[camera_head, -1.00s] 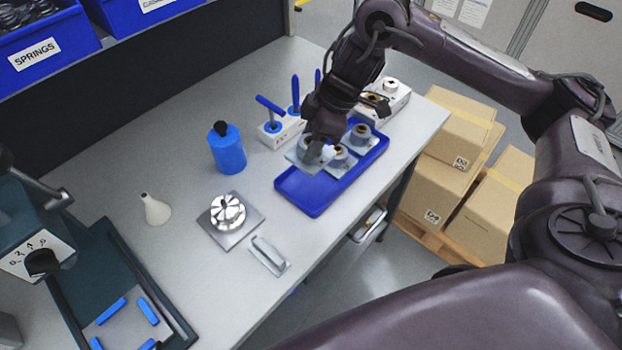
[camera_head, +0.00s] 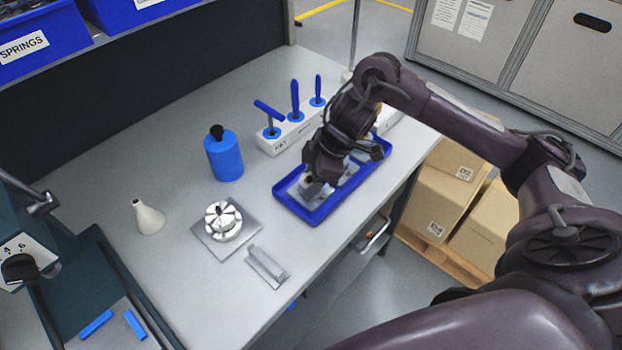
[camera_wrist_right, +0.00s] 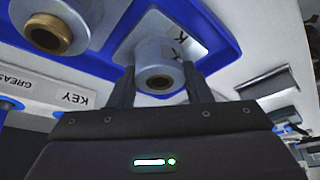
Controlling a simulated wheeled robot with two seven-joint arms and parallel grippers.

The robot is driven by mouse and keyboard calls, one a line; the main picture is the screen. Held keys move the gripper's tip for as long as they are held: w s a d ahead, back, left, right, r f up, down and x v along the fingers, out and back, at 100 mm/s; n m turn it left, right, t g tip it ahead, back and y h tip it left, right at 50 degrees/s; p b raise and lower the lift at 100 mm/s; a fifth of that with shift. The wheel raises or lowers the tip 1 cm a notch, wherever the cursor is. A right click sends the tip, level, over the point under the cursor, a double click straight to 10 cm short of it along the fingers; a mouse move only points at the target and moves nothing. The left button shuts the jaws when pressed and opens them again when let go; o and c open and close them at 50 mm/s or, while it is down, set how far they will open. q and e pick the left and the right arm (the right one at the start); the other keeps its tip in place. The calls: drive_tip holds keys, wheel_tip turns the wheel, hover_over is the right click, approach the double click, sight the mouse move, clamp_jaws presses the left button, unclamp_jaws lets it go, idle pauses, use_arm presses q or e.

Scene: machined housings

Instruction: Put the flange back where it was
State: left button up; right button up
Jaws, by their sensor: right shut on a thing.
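The flange (camera_head: 311,190), a grey hub on a square plate, is at the near-left end of the blue tray (camera_head: 343,199). My right gripper (camera_head: 320,182) reaches down over the tray and is shut on this flange. In the right wrist view the flange (camera_wrist_right: 157,55) stands between the two fingers, its bore facing the camera and a dark letter on its plate. The plate looks within the tray; whether it touches the floor I cannot tell. A second hub (camera_wrist_right: 58,22) with a brass-coloured bush shows beside it. My gripper hides much of the tray. My left gripper is out of view.
A white key rack (camera_head: 287,133) with blue-handled tools stands behind the tray. A blue bottle (camera_head: 224,157), a white cone-shaped bottle (camera_head: 148,217), a silver round part on a plate (camera_head: 223,222) and a grey block (camera_head: 267,266) stand left. Boxes (camera_head: 440,200) are beyond the right table edge.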

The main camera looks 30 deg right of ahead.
drive_tip(key=o, duration=1.4)
drive_tip(key=shift+f, duration=0.15)
drive_tip(key=shift+r, duration=0.35)
drive_tip(key=p+v, duration=0.3)
drive_tip(key=v, duration=0.8)
drive_tip(key=shift+d+r, duration=0.2)
drive_tip(key=shift+r, duration=0.1)
drive_tip(key=shift+s, duration=0.1)
